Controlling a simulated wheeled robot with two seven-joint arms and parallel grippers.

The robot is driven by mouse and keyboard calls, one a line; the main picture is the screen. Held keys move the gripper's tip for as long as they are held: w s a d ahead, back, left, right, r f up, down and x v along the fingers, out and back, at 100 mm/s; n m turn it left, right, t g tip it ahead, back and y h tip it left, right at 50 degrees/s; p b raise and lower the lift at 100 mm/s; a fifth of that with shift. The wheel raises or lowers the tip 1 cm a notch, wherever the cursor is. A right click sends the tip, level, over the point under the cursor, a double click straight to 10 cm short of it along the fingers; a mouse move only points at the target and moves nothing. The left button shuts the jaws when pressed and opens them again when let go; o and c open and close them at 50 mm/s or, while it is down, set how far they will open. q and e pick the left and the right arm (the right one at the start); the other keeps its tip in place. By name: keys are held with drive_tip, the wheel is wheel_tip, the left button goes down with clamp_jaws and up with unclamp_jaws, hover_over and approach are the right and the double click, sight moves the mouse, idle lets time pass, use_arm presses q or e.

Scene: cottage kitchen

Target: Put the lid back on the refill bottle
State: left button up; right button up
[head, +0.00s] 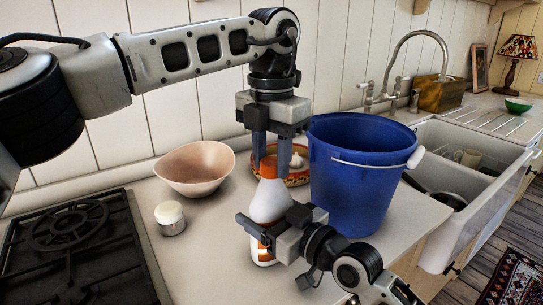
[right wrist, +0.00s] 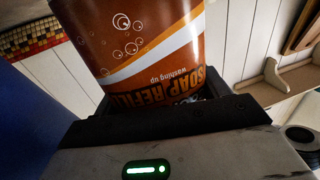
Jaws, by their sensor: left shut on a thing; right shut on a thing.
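The refill bottle (head: 268,203) is white with an orange label and stands upright on the counter. Its label, reading "SOAP REFILL", fills much of the right wrist view (right wrist: 140,40). My right gripper (head: 262,232) is shut around the bottle's lower body. The orange lid (head: 267,167) is at the top of the bottle. My left gripper (head: 271,150) points down from above and is shut on the lid. The lid appears to meet the bottle's neck, but I cannot tell whether it is seated.
A blue bucket (head: 362,175) stands close on the right. A patterned dish (head: 297,178) is behind the bottle. A pink bowl (head: 195,168) and a small jar (head: 170,217) are to the left, near the black stove (head: 75,245). The sink (head: 450,190) is at the right.

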use_arm(q)
drive_tip(key=m, duration=0.4)
drive_tip(key=shift+m, duration=0.3)
drive_tip(key=o, duration=1.1)
drive_tip(key=shift+o, duration=0.2)
wheel_tip(320, 180, up, 12)
use_arm(e)
drive_tip(key=o, duration=2)
drive_tip(key=shift+c, duration=0.2)
